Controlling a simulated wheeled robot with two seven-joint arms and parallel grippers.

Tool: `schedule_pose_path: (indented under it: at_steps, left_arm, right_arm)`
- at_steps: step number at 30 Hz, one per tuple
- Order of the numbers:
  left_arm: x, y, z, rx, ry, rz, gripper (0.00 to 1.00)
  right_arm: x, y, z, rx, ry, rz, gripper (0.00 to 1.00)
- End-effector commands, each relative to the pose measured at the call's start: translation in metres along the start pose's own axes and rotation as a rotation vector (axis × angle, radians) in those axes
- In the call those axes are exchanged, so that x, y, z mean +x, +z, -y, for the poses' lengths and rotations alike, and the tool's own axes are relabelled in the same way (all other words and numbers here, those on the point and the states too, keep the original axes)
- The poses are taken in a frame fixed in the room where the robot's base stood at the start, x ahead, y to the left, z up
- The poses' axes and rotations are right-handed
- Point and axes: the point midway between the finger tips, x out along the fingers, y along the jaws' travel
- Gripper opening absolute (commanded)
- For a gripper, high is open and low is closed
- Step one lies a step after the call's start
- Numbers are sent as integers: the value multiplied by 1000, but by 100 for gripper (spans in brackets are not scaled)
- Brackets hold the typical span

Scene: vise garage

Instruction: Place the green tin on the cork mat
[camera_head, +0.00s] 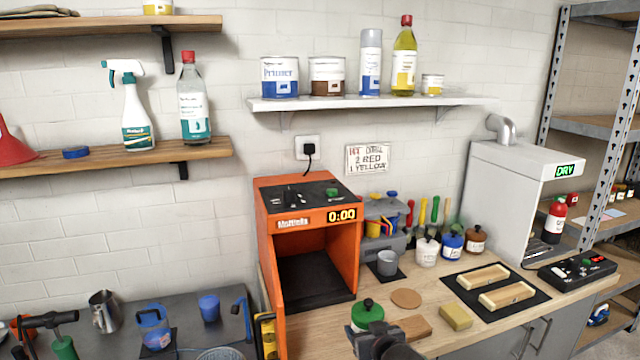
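The green tin (367,312) has a dark lid knob and is near the bottom middle of the head view, upright. My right gripper (366,328) is at its lower part, with a finger at each side, and appears shut on it. The gripper hides the tin's base, so I cannot tell whether it touches the worktop. The round brown cork mat (406,298) lies flat and bare on the wooden worktop, just right of the tin and a little farther back. My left gripper is not in view.
An orange oven-like box (310,215) stands open to the left. A wooden block (414,327) and a yellow sponge-like block (456,317) lie near the mat. Behind are a grey cup (387,262) and white (427,251), blue (452,245) and brown (476,240) tins.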

Motion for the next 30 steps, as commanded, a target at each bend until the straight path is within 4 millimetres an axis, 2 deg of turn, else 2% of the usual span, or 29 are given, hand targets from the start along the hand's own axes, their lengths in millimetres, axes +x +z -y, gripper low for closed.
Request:
schedule_pose_path:
  at_steps: [6, 19, 26, 30]
  left_arm:
    - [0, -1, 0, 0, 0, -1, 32]
    - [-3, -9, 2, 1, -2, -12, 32]
    - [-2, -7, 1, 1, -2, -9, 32]
    - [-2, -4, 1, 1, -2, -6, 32]
  right_arm:
    - [-28, 30, -18, 27, 63, 2, 29]
    - [-75, 83, -52, 76, 179, 2, 29]
    - [-94, 104, -66, 95, 227, 1, 29]
    - [-91, 100, -62, 98, 220, -3, 29]
